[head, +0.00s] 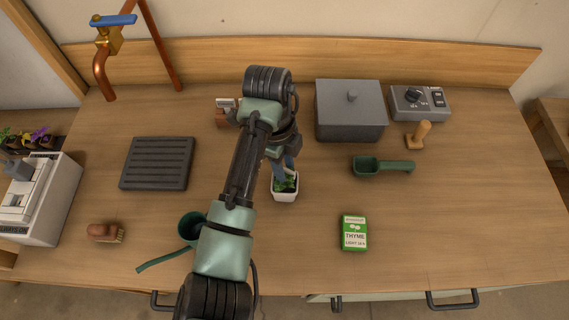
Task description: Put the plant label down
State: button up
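My gripper (287,163) points down just behind a white pot (285,195) with a small green plant (286,182). My arm covers most of the gripper, so I cannot see whether its fingers are apart or hold something. A small pale tag (225,103), which may be the plant label, shows at a small brown block (223,119) left of my wrist. Part of the block is hidden by my arm. I see no other label clearly.
A dark ribbed mat (157,163), brush (105,232) and green watering can (190,228) are left. A grey lidded box (350,110), control box (420,101), wooden tamper (418,135), green scoop (383,166) and thyme packet (354,233) are right. The bench's right front (460,230) is clear.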

notch_tip(320, 180, up, 12)
jog(key=a+p, duration=0.1)
jog(key=p, duration=0.2)
jog(key=w+d+r+n+t+h, duration=0.2)
jog(key=w+d+r+n+t, duration=0.3)
jog(key=r, duration=0.6)
jog(key=w+d+r+n+t+h, duration=0.25)
jog(key=w+d+r+t, duration=0.4)
jog(key=r, duration=0.55)
jog(key=s+a+r+n+t, duration=0.1)
jog(key=s+r+n+t, duration=0.2)
jog(key=r, duration=0.5)
jog(key=s+a+r+n+t, duration=0.25)
jog(key=r+t, duration=0.25)
jog(key=r, duration=0.3)
jog(key=s+a+r+n+t+y, duration=0.2)
jog(key=s+a+r+n+t, duration=0.1)
jog(key=s+r+n+t, duration=0.1)
jog(key=s+a+r+n+t+y, duration=0.3)
jog(key=s+r+n, duration=0.3)
jog(key=s+r, duration=0.3)
jog(key=shift+s+a+t+y, duration=0.2)
jog(key=shift+a+t+y, duration=0.2)
jog(key=shift+t, duration=0.35)
jog(key=shift+f, duration=0.15)
